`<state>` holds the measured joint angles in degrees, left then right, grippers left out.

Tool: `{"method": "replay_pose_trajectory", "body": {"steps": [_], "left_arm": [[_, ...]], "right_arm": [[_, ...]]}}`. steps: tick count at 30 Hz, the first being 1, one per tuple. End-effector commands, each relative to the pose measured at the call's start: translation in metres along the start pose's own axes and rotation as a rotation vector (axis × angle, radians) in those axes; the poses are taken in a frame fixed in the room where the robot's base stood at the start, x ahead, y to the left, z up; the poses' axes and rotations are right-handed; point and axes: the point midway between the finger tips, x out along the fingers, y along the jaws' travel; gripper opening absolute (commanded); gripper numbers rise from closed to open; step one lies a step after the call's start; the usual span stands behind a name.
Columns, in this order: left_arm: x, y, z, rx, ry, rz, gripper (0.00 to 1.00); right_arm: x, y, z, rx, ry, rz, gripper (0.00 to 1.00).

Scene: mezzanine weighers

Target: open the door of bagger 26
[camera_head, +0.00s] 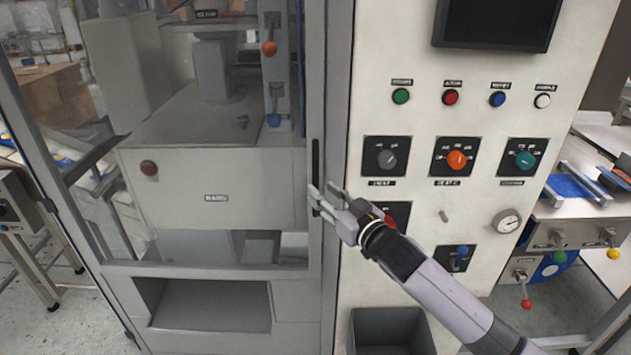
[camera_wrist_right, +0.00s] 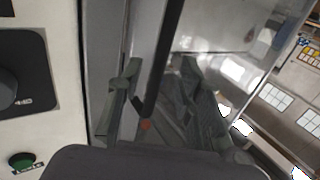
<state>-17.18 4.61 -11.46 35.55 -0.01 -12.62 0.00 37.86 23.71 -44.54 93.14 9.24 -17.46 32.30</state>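The bagger's door is a clear panel in a grey frame (camera_head: 205,270), and it looks shut. Its handle (camera_head: 316,158) is a dark upright bar on the frame's right edge, beside the white control panel. My right gripper (camera_head: 324,191) is at the lower part of the handle. In the right wrist view, the handle (camera_wrist_right: 165,55) comes down between the two spread fingers of my right gripper (camera_wrist_right: 158,105). A gap shows beside it, and I cannot tell whether either finger touches it. The bagger's label is too small to read. My left gripper is not in view.
The control panel (camera_head: 430,215) right of the door carries buttons, rotary knobs, a gauge and a dark screen (camera_head: 497,20). A dark grey bin (camera_head: 392,332) sits below it. Another bench (camera_head: 580,212) stands at the right. Floor shows at lower left.

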Motion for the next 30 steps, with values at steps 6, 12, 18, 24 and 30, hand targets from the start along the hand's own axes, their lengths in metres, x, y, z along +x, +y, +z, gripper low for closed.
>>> {"method": "replay_pose_trajectory", "body": {"steps": [6, 12, 18, 24, 30], "left_arm": [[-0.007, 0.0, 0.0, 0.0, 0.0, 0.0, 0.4], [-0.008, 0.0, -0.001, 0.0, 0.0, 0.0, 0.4], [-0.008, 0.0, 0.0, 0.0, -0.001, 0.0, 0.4], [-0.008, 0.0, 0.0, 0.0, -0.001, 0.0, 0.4], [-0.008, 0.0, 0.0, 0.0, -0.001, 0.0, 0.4]], "right_arm": [[0.032, 0.0, -0.001, 0.001, -0.001, 0.0, 0.33], [0.043, 0.0, 0.0, 0.0, 0.0, 0.0, 0.33], [0.044, 0.0, 0.0, 0.0, 0.0, 0.0, 0.33], [0.043, 0.0, 0.0, 0.0, 0.0, 0.0, 0.26], [0.043, 0.0, 0.0, 0.0, 0.0, 0.0, 0.12]]}}
